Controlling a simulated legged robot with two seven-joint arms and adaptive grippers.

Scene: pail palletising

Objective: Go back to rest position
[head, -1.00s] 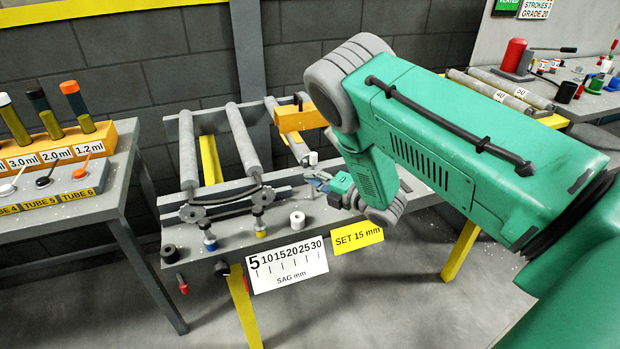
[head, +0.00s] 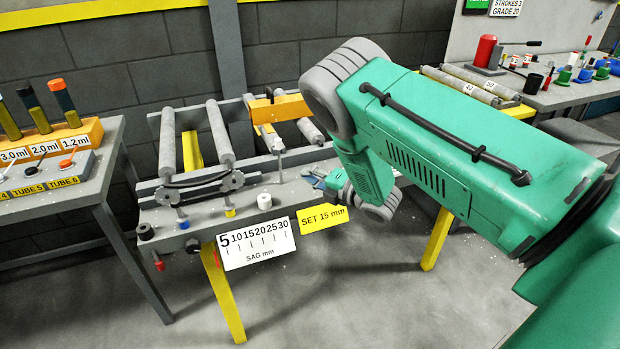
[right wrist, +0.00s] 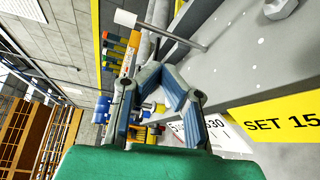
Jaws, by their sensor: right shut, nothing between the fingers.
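My right arm, green with grey joints, reaches in from the right in the head view. My right gripper (head: 318,181) shows small at its end, just above the front of the grey bench (head: 292,194), partly hidden by my own wrist. In the right wrist view, its blue-grey fingers (right wrist: 166,78) are shut with nothing held. The gripper is apart from the small upright post (head: 281,152) to its left. My left gripper is in neither current view.
The bench carries grey rollers (head: 220,135), a white cylinder (head: 264,202), a sag scale (head: 256,243) and a yellow SET 15 mm sign (head: 321,219). A tube rack (head: 86,137) stands left. A red cylinder (head: 485,51) stands on the back-right table. Floor in front is open.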

